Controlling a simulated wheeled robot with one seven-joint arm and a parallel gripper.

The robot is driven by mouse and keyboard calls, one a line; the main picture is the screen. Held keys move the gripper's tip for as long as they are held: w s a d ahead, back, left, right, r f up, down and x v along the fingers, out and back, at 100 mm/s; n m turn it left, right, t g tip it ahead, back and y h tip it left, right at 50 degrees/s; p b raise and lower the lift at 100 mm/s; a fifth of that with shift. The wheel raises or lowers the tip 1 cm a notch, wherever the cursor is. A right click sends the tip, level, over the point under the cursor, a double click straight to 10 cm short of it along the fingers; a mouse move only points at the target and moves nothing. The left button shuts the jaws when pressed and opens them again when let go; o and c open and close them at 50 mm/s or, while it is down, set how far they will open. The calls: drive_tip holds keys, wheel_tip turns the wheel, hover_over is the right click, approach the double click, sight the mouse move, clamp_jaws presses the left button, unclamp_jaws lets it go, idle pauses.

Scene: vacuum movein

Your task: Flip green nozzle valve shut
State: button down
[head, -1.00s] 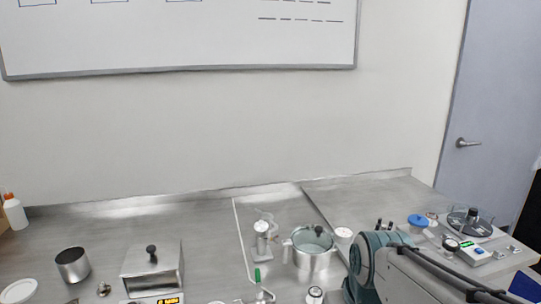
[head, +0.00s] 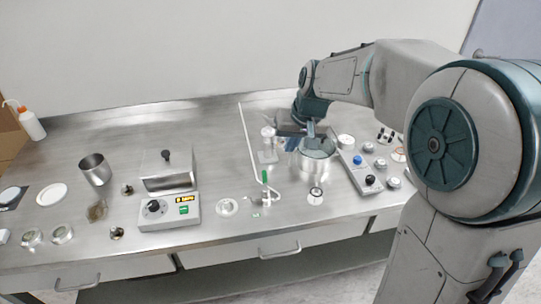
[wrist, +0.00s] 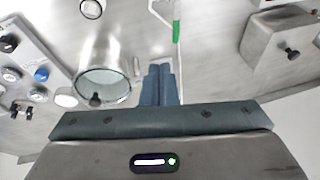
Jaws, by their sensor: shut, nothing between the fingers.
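The green valve lever (head: 265,177) stands upright on a small metal nozzle fitting (head: 266,196) near the front middle of the bench. In the wrist view the green lever (wrist: 176,31) is at the top, just right of centre, beyond the fingertips and apart from them. My gripper (head: 311,129) is above the bench by the glass-lidded pot, behind and to the right of the lever. In the wrist view its two blue fingers (wrist: 160,68) are shut together with nothing between them.
The lidded pot (head: 317,160) stands close under my gripper. A pump-like fitting (head: 268,145) stands left of it. A small round gauge (head: 315,196) is right of the lever. A control box (head: 169,211) and metal chamber (head: 167,172) stand left.

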drive_tip(key=w+a, duration=0.1)
drive_tip(key=p, duration=0.1)
hover_over(265, 182)
drive_tip(key=w+d, duration=0.2)
drive_tip(key=d, duration=0.1)
wheel_tip(265, 182, down, 10)
drive_tip(key=r, duration=0.1)
drive_tip(key=f, duration=0.1)
drive_tip(key=a+f+p, duration=0.1)
drive_tip(key=f, duration=0.1)
drive_tip(key=shift+a, duration=0.2)
drive_tip(key=shift+a+f, duration=0.2)
drive_tip(key=shift+f, duration=0.15)
